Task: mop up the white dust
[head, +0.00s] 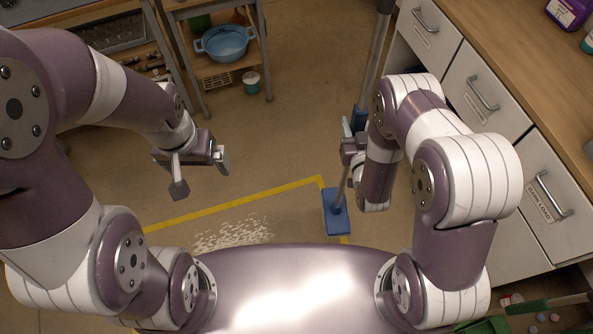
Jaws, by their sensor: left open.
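The white dust (232,234) lies as a streaky patch on the brown floor, just beyond the front of my body and inside a yellow tape line. A mop with a flat blue head (337,217) stands on the floor to the right of the dust, beside the tape corner. Its long grey handle rises tilted toward the top of the view. My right gripper (351,150) is around the handle above the head and appears shut on it; the arm partly hides the fingers. My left gripper (200,174) is open and empty, above the floor beyond the dust.
Yellow tape (240,205) marks the floor. White drawers (488,95) under a wooden counter line the right side. A shelf cart with a blue basin (225,42) stands at the back left, with a small bucket (251,82) by it. The middle floor is clear.

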